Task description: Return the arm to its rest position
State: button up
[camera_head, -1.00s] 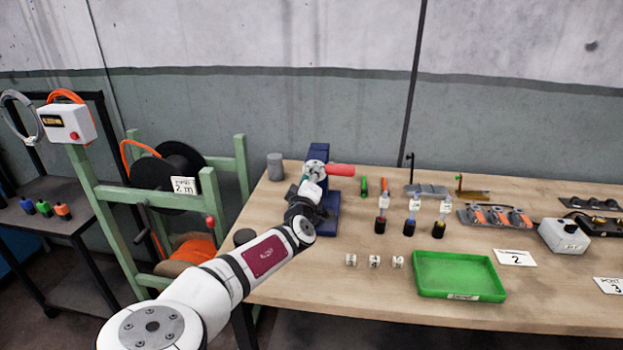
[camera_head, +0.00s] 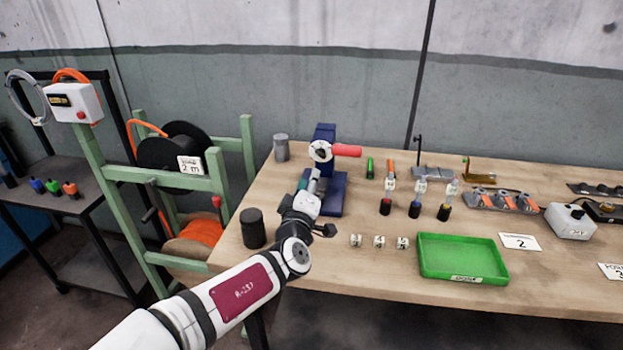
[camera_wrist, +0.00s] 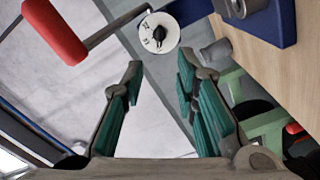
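My white arm (camera_head: 240,289) reaches from the bottom left over the table's left front corner. My gripper (camera_head: 311,178) is in front of the blue press-like tool (camera_head: 325,137) with the red handle (camera_head: 346,150). In the wrist view my gripper (camera_wrist: 160,85) has its two teal-padded fingers wide apart with nothing between them. The red handle (camera_wrist: 55,32) and a white numbered dial (camera_wrist: 158,33) lie beyond the fingertips there. The gripper looks apart from the tool, though its tip overlaps the tool's base in the head view.
A black cylinder (camera_head: 253,229) stands close left of the arm. A green reel frame (camera_head: 188,181) stands left of the table.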

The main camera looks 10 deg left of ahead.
jog(key=s+d+f+m+g+h, duration=0.1)
jog(key=d+f+m+g, duration=0.1)
jog(key=d, duration=0.3)
jog(key=s+d+f+m+g+h, duration=0.1)
jog(key=d+f+m+g, duration=0.2)
jog(key=d, duration=0.3)
jog(key=s+d+f+m+g+h, duration=0.1)
jog(key=d+f+m+g, duration=0.2)
jog(key=d, duration=0.3)
jog(key=shift+s+f+g, duration=0.15)
jog(key=shift+s+g, duration=0.05)
jog(key=shift+g, duration=0.2)
jog(key=s, duration=0.1)
jog(key=s+d+m+g, duration=0.1)
jog(key=s+g, duration=0.1)
jog(key=shift+s+d+f+m+y, duration=0.1)
jog(key=shift+d+m+y, duration=0.2)
jog(key=shift+m, duration=0.1)
jog(key=s+d+r+g+y, duration=0.1)
jog(key=s+d+r, duration=0.2)
jog(key=s+r, duration=0.4)
jog(key=s+d+r+m+y, duration=0.1)
jog(key=s+d+r, duration=0.2)
jog(key=s+r, duration=0.5)
jog(key=s+d+r+m+g, duration=0.1)
jog(key=s+d+r, duration=0.3)
jog(key=s+r, duration=0.4)
jog(key=s, duration=0.7)
jog(key=shift+g+y, duration=0.3)
jog(key=shift+y, duration=0.1)
